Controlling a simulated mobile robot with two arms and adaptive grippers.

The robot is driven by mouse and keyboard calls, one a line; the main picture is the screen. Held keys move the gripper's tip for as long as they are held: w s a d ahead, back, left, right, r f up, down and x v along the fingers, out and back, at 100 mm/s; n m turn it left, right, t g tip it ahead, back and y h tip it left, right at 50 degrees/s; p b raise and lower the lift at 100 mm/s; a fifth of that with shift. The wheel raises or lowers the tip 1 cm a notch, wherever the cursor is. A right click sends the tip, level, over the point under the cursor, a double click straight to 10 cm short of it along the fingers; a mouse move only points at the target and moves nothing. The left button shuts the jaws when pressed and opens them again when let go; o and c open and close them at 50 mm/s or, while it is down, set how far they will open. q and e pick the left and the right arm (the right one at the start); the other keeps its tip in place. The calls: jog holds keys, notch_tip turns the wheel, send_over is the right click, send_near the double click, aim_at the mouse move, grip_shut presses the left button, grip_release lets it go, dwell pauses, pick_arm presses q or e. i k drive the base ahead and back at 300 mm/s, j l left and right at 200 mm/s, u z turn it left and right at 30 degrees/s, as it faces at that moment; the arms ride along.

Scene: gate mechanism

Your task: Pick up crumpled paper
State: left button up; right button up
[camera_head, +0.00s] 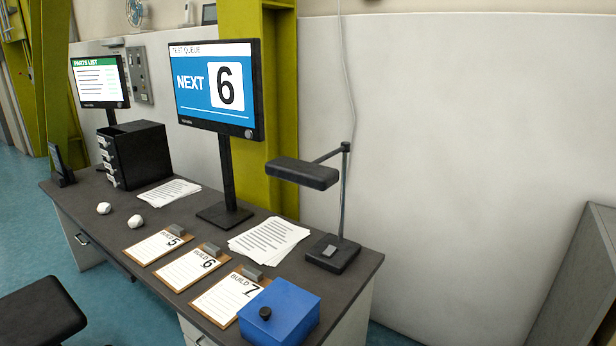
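Two small white crumpled paper balls lie on the left part of the dark desk (216,214). One crumpled paper (104,208) is near the front left edge. The other crumpled paper (135,221) lies a little to its right, just behind the leftmost clipboard. They are apart from each other. Neither of my grippers shows in the head view.
Clipboards for build 5 (150,249), 6 (187,272) and 7 (222,301) line the front edge beside a blue box (284,310). A monitor (217,85), desk lamp (305,172), black drawer unit (137,153) and paper stacks stand behind. A dark stool (40,312) is in front.

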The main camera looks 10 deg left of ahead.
aim_at(136, 221)
jog(key=j+u, duration=0.4)
jog(key=i+j+u, duration=0.15)
jog(key=u, duration=0.25)
jog(key=i+j+u, duration=0.15)
jog(key=j+u, duration=0.25)
jog(key=i+j+z, duration=0.1)
jog(key=z, duration=0.5)
